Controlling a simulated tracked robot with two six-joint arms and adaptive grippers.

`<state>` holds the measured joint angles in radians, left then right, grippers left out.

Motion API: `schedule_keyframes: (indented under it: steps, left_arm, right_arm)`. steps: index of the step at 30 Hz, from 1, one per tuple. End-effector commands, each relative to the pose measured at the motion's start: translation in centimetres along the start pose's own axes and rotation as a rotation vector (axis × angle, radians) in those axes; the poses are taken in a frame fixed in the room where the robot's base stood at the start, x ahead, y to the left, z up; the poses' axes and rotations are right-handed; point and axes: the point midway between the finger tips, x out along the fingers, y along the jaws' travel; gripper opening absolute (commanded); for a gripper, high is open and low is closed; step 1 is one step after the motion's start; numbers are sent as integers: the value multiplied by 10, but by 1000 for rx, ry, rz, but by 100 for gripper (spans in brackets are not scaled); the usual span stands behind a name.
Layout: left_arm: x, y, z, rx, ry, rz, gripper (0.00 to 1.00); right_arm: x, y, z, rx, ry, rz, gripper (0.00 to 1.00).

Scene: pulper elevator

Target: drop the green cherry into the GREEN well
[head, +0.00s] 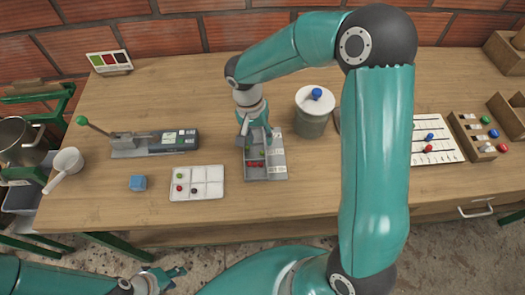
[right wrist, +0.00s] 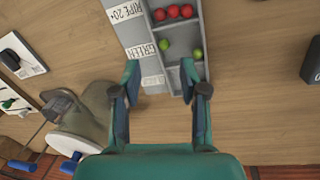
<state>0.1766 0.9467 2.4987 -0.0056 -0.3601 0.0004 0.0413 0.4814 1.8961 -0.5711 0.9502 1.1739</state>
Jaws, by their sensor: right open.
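The grey sorting tray (head: 280,160) stands mid-table; its labels "RIPE 20+" and "GREEN" show in the right wrist view (right wrist: 146,58). Two green cherries (right wrist: 165,45) (right wrist: 197,54) appear within the compartment beside the GREEN label, the second close to its outer wall. Several red cherries (right wrist: 172,12) lie in the RIPE compartment. My right gripper (right wrist: 158,78) is open and empty over the tray, its fingertips near the end compartment. It partly hides the tray in the head view (head: 254,136). My left gripper (head: 166,279) looks open and empty, low in front of the table.
A white sectioned tray (head: 208,184) at left holds a green, a red and a dark cherry. Bare wood lies between the white and grey trays.

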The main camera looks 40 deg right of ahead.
Motion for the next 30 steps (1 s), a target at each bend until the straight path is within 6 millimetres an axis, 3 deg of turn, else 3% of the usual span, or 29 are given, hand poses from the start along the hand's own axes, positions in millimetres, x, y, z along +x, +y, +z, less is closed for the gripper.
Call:
schedule_keyframes:
  steps: [8, 22, 30]
  left_arm:
    - [-1, 0, 0, 0, 0, 0, 40]
    - [0, 0, 0, 0, 0, 0, 40]
    - [0, 0, 0, 0, 0, 0, 40]
  right_arm:
    - [-18, -1, -1, 0, 3, -2, 43]
    - [-103, -2, -1, -1, 2, -2, 43]
    - [-119, -1, 0, -1, -1, 0, 43]
